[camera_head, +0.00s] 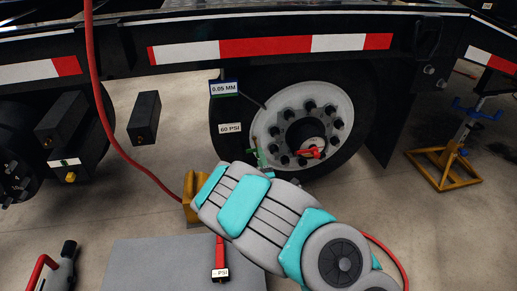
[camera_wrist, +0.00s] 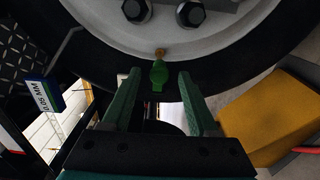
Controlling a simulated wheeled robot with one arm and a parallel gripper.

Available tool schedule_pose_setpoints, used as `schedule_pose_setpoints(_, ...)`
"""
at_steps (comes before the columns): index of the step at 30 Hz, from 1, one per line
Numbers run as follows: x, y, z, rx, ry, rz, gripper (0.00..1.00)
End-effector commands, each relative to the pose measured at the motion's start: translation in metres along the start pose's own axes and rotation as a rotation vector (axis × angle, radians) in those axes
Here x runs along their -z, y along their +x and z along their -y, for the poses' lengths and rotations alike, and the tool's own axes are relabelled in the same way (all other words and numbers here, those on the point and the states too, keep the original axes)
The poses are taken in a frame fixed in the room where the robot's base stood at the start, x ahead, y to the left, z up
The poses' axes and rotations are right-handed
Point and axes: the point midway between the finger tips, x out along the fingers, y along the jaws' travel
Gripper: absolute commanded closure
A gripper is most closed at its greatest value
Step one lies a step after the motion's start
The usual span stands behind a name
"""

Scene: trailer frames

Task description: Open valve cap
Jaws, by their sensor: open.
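The green valve cap (camera_wrist: 158,74) shows in the wrist view, just below a small brass-coloured stem end (camera_wrist: 160,53) at the wheel rim's edge. My gripper (camera_wrist: 160,80) is open, with one green finger on each side of the cap. Gaps show between the cap and both fingers, so they appear apart from it. In the head view my gripper (camera_head: 258,158) reaches the lower left of the wheel rim (camera_head: 275,130). I cannot make out the cap clearly there, next to the green fingers.
A yellow block (camera_wrist: 268,108) stands close to the right of my gripper in the wrist view. A 0.05 MM display (camera_head: 224,88) and a 60 PSI label (camera_head: 230,128) show by the tire (camera_head: 222,112). Wheel nuts and a red object (camera_head: 312,152) are at the hub.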

Motion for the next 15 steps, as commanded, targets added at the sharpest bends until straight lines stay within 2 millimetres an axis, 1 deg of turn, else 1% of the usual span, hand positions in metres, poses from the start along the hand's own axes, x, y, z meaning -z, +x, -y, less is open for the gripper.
schedule_pose_setpoints(1, 0.0, 0.008, -0.001, -0.004, 0.004, 0.0, 0.4)
schedule_pose_setpoints(7, 0.0, 0.034, -0.001, -0.002, 0.004, 0.0, 0.4)
schedule_pose_setpoints(12, -0.001, 0.048, 0.0, -0.002, 0.003, 0.001, 0.4)
schedule_pose_setpoints(15, 0.0, 0.053, -0.001, -0.001, 0.003, 0.001, 0.4)
